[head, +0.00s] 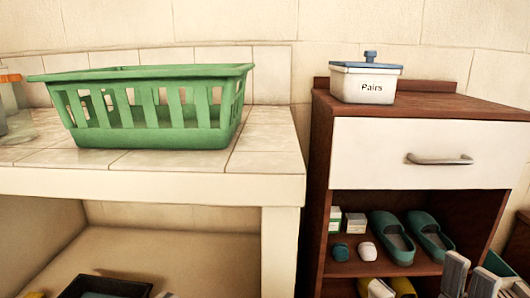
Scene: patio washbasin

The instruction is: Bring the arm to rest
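My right gripper (470,270) shows at the bottom right corner, in front of the lower part of the brown cabinet (318,190). Its two grey fingers stand apart with nothing seen between them; the rest of it is cut off by the frame edge. My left gripper is not in view.
A green basket (150,110) stands on the tiled counter (265,140), beside a clear jar (12,112). A white "Pairs" box (365,83) with a blue lid sits on the cabinet. Teal slippers (393,238) and small items fill its open shelf. A dark tray (105,286) lies below the counter.

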